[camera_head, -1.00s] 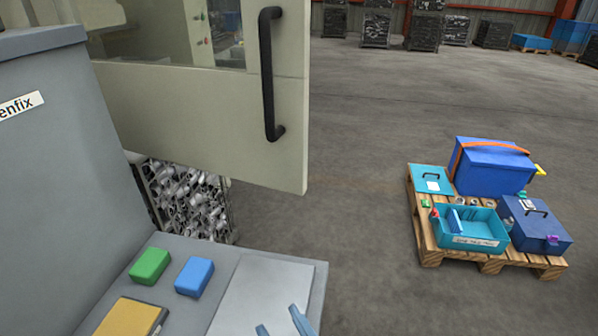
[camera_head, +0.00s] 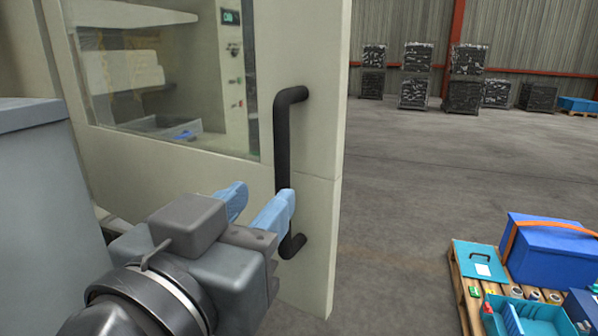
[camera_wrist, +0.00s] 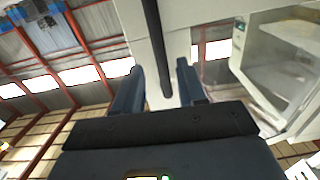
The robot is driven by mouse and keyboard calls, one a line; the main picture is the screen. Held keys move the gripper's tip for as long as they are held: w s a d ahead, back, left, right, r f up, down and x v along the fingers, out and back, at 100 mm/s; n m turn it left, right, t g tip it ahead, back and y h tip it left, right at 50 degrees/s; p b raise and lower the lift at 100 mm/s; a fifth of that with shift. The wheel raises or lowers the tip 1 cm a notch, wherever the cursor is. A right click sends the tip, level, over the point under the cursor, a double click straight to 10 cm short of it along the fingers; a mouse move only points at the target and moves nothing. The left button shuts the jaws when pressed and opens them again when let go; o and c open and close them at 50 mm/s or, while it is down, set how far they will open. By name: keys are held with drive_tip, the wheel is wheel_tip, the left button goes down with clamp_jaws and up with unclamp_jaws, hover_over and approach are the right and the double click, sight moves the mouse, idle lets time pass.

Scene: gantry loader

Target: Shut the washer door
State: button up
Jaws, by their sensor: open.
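The washer door (camera_head: 322,150) is a cream panel with a window and stands swung out, its free edge at the right. A long black bar handle (camera_head: 283,140) runs upright near that edge. My gripper (camera_head: 256,206) is open, with two blue fingers pointing at the handle's lower part. In the wrist view the dark handle bar (camera_wrist: 156,45) shows in the gap between the spread fingers of my gripper (camera_wrist: 160,82). I cannot tell whether either finger touches it.
A grey cabinet (camera_head: 35,200) stands at the left. A wooden pallet (camera_head: 462,290) with blue boxes lies on the floor at the lower right. Dark stacked crates (camera_head: 415,80) stand by the far wall.

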sight(280, 181)
drive_tip(key=p+x, duration=0.1)
drive_tip(key=x, duration=0.6)
drive_tip(key=shift+w, duration=0.15)
drive_tip(key=shift+c, duration=0.4)
clamp_jaws()
